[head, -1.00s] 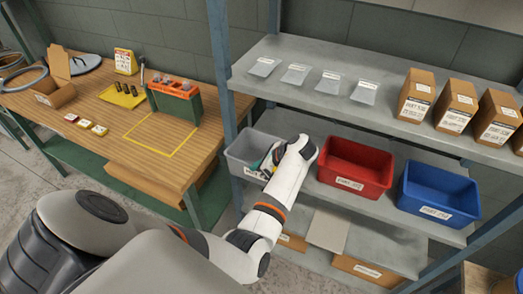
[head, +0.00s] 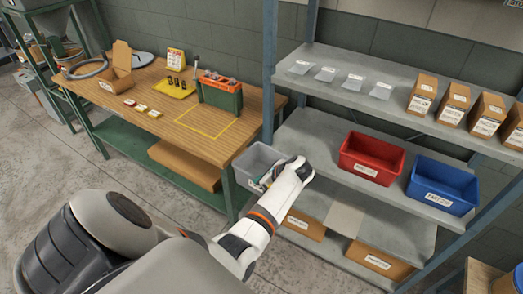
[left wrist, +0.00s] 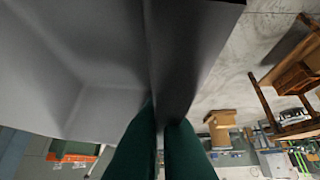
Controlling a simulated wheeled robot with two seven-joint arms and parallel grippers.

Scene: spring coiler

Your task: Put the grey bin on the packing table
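The grey bin (head: 247,170) is in front of the shelf rack's left post, between the rack and the packing table (head: 150,101). My left gripper (head: 268,180) is at its near right side, and the white wrist hides part of the bin. In the left wrist view the two dark green fingers (left wrist: 165,128) are closed on the wall of the bin (left wrist: 95,60). The bin appears held clear of the shelf. A yellow outlined rectangle (head: 208,122) on the table's right part is empty. My right gripper is not in view.
A green crate with orange-topped items (head: 220,97) stands behind the outline. A yellow mat (head: 176,91), small coloured boxes and an open carton (head: 117,72) are further left. Red (head: 371,160) and blue (head: 442,187) bins sit on the rack's middle shelf. The rack post (head: 270,80) stands near the bin.

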